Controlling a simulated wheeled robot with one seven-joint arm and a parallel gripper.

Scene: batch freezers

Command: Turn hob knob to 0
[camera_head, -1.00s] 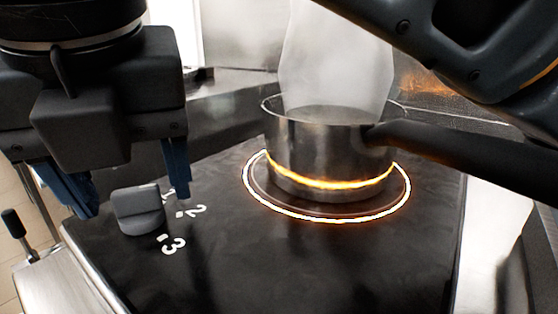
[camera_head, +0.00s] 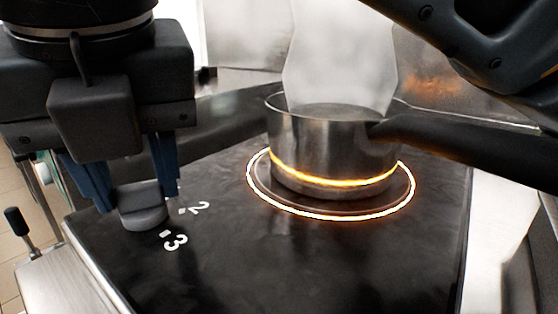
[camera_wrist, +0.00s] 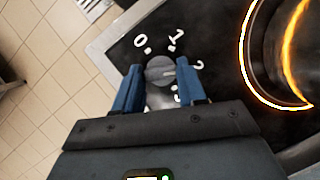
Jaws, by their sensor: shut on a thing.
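The grey hob knob (camera_head: 143,214) stands at the left of the black hob, beside the white marks 2 and 3. My gripper (camera_head: 137,198) points down over it, with its blue fingers on either side, shut on the knob. The wrist view shows the knob (camera_wrist: 158,70) between the fingers (camera_wrist: 160,88), with the marks 0, 1, 2 and part of 3 around it. A pale line on the knob seems to point to the right, towards the 2. The cooking ring (camera_head: 262,194) glows orange-white.
A steel pot (camera_head: 325,150) stands on the glowing ring with pale steam above it. Its long black handle (camera_head: 460,145) reaches to the right. A steel counter edge with a small black lever (camera_head: 16,221) lies at the left.

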